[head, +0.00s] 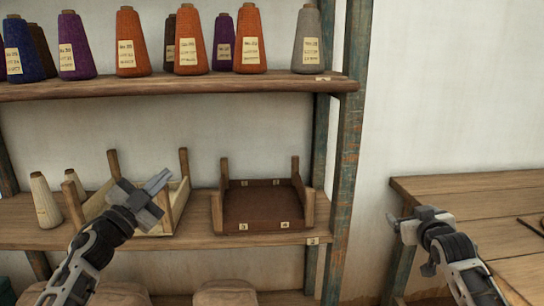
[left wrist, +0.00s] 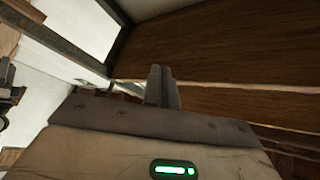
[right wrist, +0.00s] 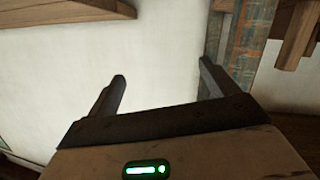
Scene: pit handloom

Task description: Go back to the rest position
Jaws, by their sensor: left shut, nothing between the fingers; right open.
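My left gripper (head: 158,182) is in front of the lower shelf, over the light wooden crate at the left. Its fingers are together and empty; they also show closed in the left wrist view (left wrist: 162,87). My right gripper (head: 398,222) is at the left end of the wooden table, apart from the shelf. In the right wrist view (right wrist: 160,90) its two fingers stand wide apart with nothing between them.
The upper shelf (head: 180,88) holds several labelled yarn cones. The lower shelf (head: 275,240) carries a brown-lined tray (head: 262,226), the light crate (head: 178,200) and pale cones (head: 45,200). A wooden table (head: 480,185) stands at the right. Sacks (head: 225,292) lie below.

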